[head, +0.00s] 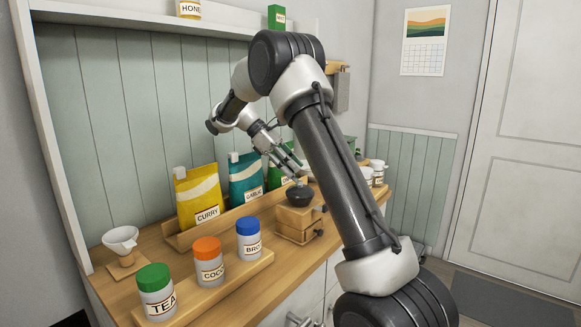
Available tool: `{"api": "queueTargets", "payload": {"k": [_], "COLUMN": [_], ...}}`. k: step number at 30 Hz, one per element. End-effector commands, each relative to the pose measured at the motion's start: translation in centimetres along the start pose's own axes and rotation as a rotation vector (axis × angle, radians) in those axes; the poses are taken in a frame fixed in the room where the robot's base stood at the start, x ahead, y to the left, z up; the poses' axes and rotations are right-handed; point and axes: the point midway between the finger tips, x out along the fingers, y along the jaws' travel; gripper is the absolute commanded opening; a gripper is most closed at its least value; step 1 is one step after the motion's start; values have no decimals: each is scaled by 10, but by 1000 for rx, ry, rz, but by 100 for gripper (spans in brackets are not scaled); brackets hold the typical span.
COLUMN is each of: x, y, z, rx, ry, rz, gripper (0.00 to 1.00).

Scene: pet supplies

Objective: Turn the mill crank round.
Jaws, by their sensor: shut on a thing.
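The mill (295,218) is a small wooden box with a dark round top (299,195) and a dark knob on its front. It stands on the wooden counter, just left of my arm's large dark link. My gripper (293,172) reaches down from the upper left to just above the dark top. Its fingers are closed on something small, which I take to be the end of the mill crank. The crank itself is mostly hidden by the fingers and too small to make out.
Curry (199,196) and garlic (246,178) pouches stand in a rack behind. Tea (155,292), cocoa (208,262) and blue-lidded (248,239) jars stand on a front tray. A white dripper (121,240) is at left. White jars (378,172) stand beyond my arm.

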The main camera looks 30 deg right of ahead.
Motion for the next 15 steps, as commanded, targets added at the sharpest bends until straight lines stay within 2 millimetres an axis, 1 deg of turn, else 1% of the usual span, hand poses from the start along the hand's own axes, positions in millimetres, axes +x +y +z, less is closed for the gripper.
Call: {"api": "queueTargets", "payload": {"k": [2,3,5,6,15], "x": [0,0,0,0,-1], "y": [1,1,1,0,0], "z": [1,1,1,1,0], "rx": [1,1,1,1,0], "ry": [0,0,0,0,0], "rz": [2,2,2,2,1], "gripper": [0,29,40,47,47]}}
